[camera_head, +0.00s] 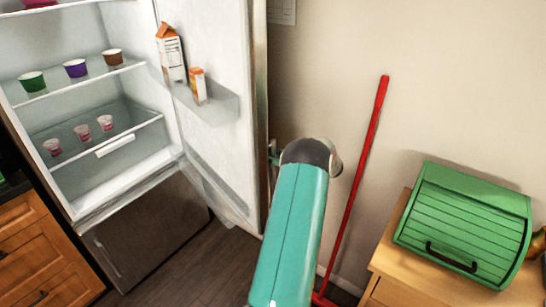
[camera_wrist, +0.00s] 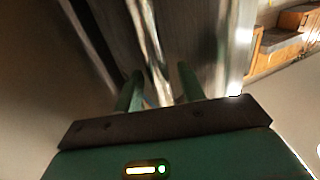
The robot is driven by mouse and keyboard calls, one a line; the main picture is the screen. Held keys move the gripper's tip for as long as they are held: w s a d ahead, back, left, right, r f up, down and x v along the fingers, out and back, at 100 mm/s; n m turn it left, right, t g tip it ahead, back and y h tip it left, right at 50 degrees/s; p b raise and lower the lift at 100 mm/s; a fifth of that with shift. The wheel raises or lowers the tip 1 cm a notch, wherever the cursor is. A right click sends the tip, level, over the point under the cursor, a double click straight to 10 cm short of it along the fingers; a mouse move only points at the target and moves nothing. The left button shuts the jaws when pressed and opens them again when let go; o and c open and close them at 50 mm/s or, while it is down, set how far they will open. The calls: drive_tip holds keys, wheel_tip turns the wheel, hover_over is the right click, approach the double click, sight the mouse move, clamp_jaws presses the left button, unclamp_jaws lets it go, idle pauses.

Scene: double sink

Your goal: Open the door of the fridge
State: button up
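The fridge door (camera_head: 222,60) stands wide open, swung out to the right, with its inner side and shelf facing the head camera. The fridge interior (camera_head: 75,110) is exposed. In the head view my arm reaches up to the door's outer side, and my gripper is mostly hidden there. In the wrist view my gripper (camera_wrist: 159,80) has its two green fingers apart. A shiny metal strip of the door (camera_wrist: 150,40) runs between and beyond them; whether the fingers touch it I cannot tell.
Cartons (camera_head: 170,55) stand in the door shelf, and several cups (camera_head: 75,68) on the fridge shelves. A red broom (camera_head: 366,150) leans on the wall right of my arm. A green bread box (camera_head: 465,220) sits on a wooden cabinet (camera_head: 395,270). Floor (camera_head: 200,265) is clear before the fridge.

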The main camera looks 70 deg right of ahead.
drive_tip(key=s+d, duration=0.1)
drive_tip(key=s, duration=1.2)
drive_tip(key=shift+s+d, duration=0.1)
